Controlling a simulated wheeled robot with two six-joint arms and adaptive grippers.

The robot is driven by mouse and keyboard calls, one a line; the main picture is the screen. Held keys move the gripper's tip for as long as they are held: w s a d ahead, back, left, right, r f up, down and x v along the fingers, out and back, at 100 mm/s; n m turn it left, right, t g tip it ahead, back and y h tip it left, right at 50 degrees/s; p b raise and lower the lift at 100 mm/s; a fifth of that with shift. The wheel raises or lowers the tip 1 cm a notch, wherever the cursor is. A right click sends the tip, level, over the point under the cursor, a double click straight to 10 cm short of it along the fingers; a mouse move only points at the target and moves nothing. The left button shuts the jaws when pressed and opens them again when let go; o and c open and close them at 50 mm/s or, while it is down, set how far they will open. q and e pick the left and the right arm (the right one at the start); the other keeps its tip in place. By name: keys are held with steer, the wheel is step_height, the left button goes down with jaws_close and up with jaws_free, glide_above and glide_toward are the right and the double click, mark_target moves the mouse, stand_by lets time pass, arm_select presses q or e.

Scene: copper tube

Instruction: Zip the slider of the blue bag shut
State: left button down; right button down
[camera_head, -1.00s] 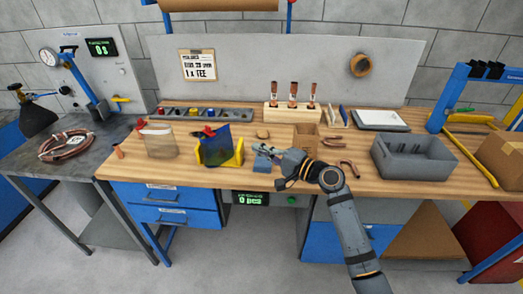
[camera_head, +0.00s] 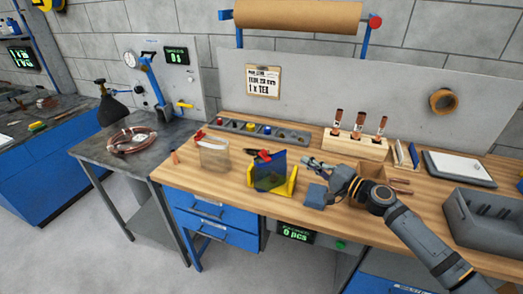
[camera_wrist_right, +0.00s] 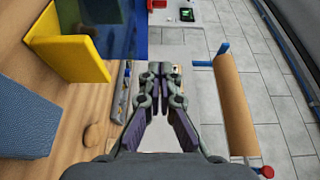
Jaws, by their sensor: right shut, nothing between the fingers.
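The blue bag (camera_head: 270,172) stands upright in a yellow holder (camera_head: 291,184) on the wooden bench. A red piece, seemingly the slider (camera_head: 261,154), sits at its top edge toward the left. My right gripper (camera_head: 308,161) is shut and empty, to the right of the bag and apart from it. In the right wrist view, the shut fingertips (camera_wrist_right: 158,70) are in the middle, with part of the blue bag (camera_wrist_right: 118,25) and the yellow holder (camera_wrist_right: 85,50) at the upper left. The slider cannot be made out there. My left gripper is not in view.
A clear bag (camera_head: 214,155) with a red piece stands to the left. A blue block (camera_head: 316,196) lies near the right gripper. Behind are a parts tray (camera_head: 248,132) and a wooden tool block (camera_head: 352,147). A grey bin (camera_head: 485,215) is at right.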

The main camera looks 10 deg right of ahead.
mark_target(275, 160)
steer(key=p+x, duration=0.1)
steer(key=x, duration=0.2)
steer(key=p+x, duration=0.2)
steer(key=x, duration=0.1)
steer(key=p+x, duration=0.2)
steer(key=x, duration=0.1)
steer(key=shift+w+a+r, duration=0.25)
steer(key=shift+r, duration=0.05)
steer(key=a+p, duration=0.2)
steer(key=a, duration=0.1)
steer(key=shift+s+f, duration=0.15)
steer(key=shift+s, duration=0.25)
steer(key=shift+s+a, duration=0.2)
steer(key=shift+a, duration=0.2)
steer(key=shift+f, duration=0.15)
steer(key=shift+w, duration=0.1)
